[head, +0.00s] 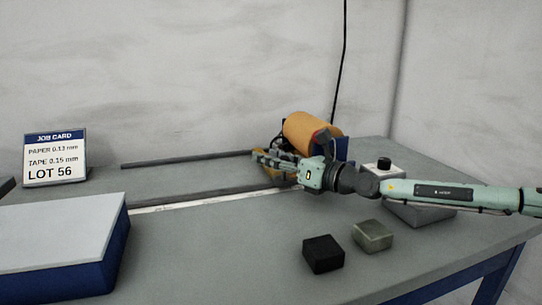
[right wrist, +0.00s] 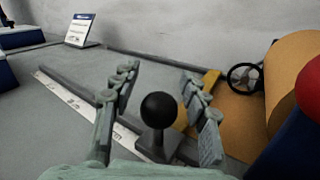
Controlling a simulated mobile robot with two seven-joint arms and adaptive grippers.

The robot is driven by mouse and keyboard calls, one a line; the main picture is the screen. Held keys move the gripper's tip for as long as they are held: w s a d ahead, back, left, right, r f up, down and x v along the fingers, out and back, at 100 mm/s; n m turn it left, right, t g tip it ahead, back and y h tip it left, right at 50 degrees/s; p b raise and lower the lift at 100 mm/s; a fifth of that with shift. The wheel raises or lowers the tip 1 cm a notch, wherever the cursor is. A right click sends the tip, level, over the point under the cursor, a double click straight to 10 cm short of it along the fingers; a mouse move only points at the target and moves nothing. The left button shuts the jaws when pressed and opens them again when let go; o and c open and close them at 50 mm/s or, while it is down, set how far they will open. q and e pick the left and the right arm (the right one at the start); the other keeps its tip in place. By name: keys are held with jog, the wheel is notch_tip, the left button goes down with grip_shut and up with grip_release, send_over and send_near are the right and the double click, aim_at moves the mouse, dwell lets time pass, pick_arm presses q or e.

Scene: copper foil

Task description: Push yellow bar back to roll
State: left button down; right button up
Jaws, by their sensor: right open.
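The yellow bar (head: 283,181) lies across the two dark rails close to the roll, partly hidden by my right gripper. In the right wrist view, parts of the yellow bar (right wrist: 210,80) show behind the right finger. The orange copper roll (head: 303,130) stands at the back; it also shows in the right wrist view (right wrist: 291,72). My right gripper (head: 262,157) is over the bar and open. In the right wrist view, its spread fingers (right wrist: 160,88) stand on either side of a black ball knob (right wrist: 158,110) on a dark base. My left gripper is not in view.
The dark rails (head: 185,160) run left from the roll, with a white scale strip (head: 200,201) along the near one. A job card (head: 55,157) and a blue-sided block (head: 60,240) are at left. Black (head: 323,254) and grey (head: 373,236) blocks sit in front.

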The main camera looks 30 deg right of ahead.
grip_shut()
dwell(0.5)
